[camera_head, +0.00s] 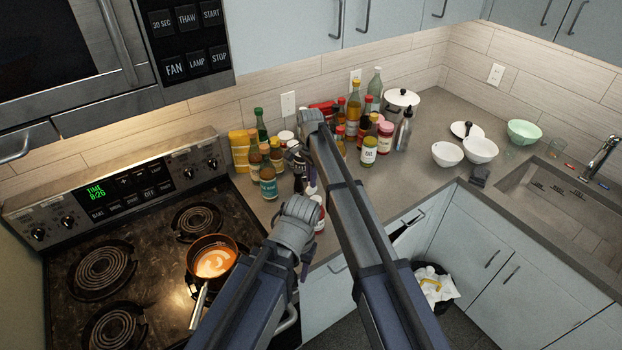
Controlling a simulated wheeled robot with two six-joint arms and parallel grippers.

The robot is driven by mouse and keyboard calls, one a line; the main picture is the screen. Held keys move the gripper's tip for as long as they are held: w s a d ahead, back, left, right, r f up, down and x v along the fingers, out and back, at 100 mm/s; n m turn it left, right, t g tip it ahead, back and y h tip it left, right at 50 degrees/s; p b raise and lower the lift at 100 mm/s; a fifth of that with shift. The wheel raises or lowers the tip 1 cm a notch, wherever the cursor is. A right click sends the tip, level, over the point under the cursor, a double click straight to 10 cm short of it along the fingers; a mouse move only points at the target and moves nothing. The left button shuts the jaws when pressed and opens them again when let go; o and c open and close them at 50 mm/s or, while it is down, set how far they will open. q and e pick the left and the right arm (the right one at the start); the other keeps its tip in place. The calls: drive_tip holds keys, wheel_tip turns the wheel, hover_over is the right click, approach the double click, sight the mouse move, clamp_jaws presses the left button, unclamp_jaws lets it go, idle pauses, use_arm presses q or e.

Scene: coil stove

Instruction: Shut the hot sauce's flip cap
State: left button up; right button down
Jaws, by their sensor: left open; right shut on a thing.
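My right gripper (310,186) reaches down over the counter beside the stove, below the bent end of its arm. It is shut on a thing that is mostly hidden. A small red-and-white container (319,214), possibly the hot sauce, shows just below its fingers near the counter's front edge. My arms cover part of it, and its label and flip cap cannot be made out. My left gripper (305,268) is lower and nearer, just below that container. It is open, small in view and partly hidden by its own wrist.
A stove with a pan of orange sauce (213,264) is at left. Several bottles stand behind my grippers, including a teal-labelled bottle (268,181) and an oil jar (369,152). A lidded pot (401,98), white bowls (480,150) and a sink (560,205) are right.

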drive_tip(key=shift+s+d+t+y, duration=0.45)
drive_tip(key=shift+s+t+y, duration=0.05)
drive_tip(key=shift+s+t, duration=0.25)
drive_tip(key=shift+s+d+f+t+y+b, duration=0.2)
drive_tip(key=shift+s+d+t+y+b, duration=0.1)
drive_tip(key=shift+s+t+y+b, duration=0.2)
drive_tip(key=shift+s+d+f+t+y+b, duration=0.2)
drive_tip(key=shift+s+d+t+y+b, duration=0.25)
drive_tip(key=shift+t+b, duration=0.35)
drive_tip(key=shift+s+d+t+y+b, duration=0.1)
drive_tip(key=shift+t+y+b, duration=0.5)
drive_tip(key=shift+b, duration=0.25)
drive_tip(key=c, duration=1)
unclamp_jaws()
drive_tip(key=shift+r, duration=0.1)
